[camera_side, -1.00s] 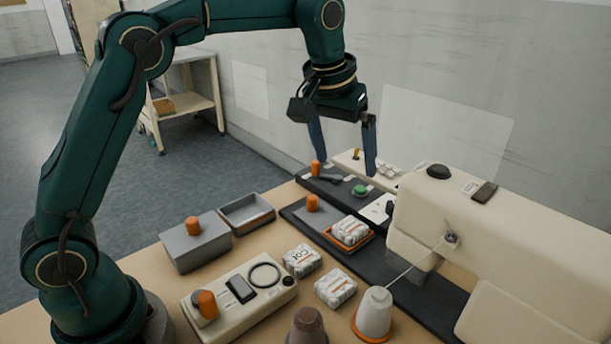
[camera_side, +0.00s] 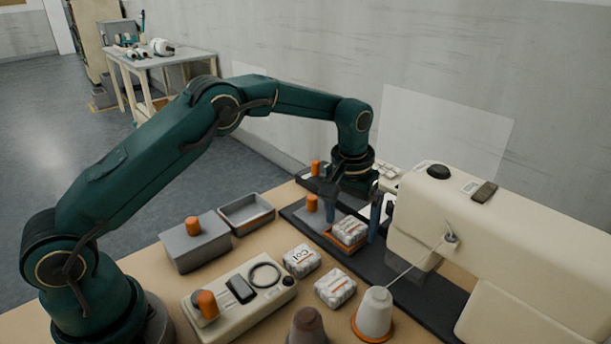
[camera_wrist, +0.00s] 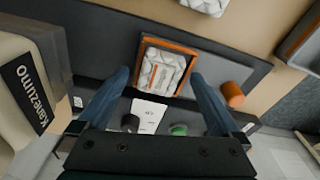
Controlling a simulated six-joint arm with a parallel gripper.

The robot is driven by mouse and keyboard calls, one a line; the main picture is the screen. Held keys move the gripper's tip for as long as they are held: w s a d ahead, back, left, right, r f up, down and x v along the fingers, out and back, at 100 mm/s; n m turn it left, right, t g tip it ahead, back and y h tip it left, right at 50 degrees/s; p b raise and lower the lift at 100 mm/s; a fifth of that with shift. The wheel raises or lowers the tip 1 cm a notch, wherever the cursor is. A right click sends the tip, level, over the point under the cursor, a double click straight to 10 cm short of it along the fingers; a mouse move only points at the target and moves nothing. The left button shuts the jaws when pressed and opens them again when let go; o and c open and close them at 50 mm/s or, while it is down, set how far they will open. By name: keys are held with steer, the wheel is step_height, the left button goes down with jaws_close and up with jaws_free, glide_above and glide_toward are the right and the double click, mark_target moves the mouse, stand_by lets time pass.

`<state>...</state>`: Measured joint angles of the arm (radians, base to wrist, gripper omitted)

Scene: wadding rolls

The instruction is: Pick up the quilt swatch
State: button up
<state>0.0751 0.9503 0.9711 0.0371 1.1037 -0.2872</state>
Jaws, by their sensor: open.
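A white quilted block, which looks like the quilt swatch (camera_side: 349,232), lies in a shallow orange-rimmed tray (camera_side: 343,247) on the dark strip beside the sewing machine. In the wrist view the swatch (camera_wrist: 163,70) sits inside the tray's rim (camera_wrist: 168,43). My gripper (camera_side: 352,225) is open, pointing down, with its blue fingers on either side of the swatch and tray. In the wrist view its fingertips (camera_wrist: 160,75) flank the tray's near part, and nothing is held. I cannot tell whether the fingers touch the tray.
A cream sewing machine (camera_side: 430,215) stands close at right of my gripper. Two white wrapped packs (camera_side: 301,261) (camera_side: 335,288) lie in front. A thread cone (camera_side: 375,313), a grey box (camera_side: 195,243), an open grey tray (camera_side: 247,213) and an orange knob (camera_side: 312,203) are nearby.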

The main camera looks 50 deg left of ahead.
steer(key=c, duration=1.5)
